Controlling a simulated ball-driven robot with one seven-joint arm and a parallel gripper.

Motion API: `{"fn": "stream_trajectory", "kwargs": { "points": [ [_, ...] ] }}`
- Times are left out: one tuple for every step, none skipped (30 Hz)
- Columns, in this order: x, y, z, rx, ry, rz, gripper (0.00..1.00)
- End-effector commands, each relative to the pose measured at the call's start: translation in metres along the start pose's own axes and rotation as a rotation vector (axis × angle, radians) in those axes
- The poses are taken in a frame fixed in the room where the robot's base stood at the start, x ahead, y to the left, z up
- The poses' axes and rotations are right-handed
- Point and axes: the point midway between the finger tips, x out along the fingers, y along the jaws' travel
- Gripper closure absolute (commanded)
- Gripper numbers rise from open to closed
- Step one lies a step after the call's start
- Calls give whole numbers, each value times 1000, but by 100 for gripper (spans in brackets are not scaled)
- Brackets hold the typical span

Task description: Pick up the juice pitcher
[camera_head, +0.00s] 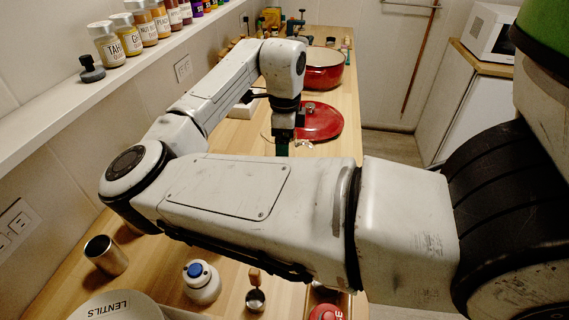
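My gripper (283,150) points down over the wooden counter, beside a red pot lid. Its fingers are small, dark and partly behind my forearm, so I cannot tell whether they are open or shut. A faint clear outline shows by the fingers, perhaps glass, but I cannot make out its shape. I cannot clearly identify the juice pitcher; my arm covers much of the middle of the counter.
The red lid (322,121) lies near a large red pot (323,72). A metal cup (105,256), a white bottle with a blue cap (201,285) and a lentils container (122,307) stand nearer. Jars line the wall shelf (120,77). The floor right of the counter looks clear.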

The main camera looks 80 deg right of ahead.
Motion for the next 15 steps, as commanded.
{"fn": "stream_trajectory", "kwargs": {
  "points": [
    [-1, 0, 0, 0, 0, 0, 79],
    [-1, 0, 0, 0, 0, -1, 82],
    [-1, 0, 0, 0, 0, -1, 86],
    [-1, 0, 0, 0, 0, -1, 89],
    [-1, 0, 0, 0, 0, -1, 92],
    [-1, 0, 0, 0, 0, -1, 96],
    [-2, 0, 0, 0, 0, -2, 98],
    [-2, 0, 0, 0, 0, -2, 98],
    [-2, 0, 0, 0, 0, -2, 98],
    [-2, 0, 0, 0, 0, -2, 98],
    [-2, 0, 0, 0, 0, -2, 98],
    [-2, 0, 0, 0, 0, -2, 98],
    [-2, 0, 0, 0, 0, -2, 98],
    [-2, 0, 0, 0, 0, -2, 98],
    [-2, 0, 0, 0, 0, -2, 98]
  ]
}}
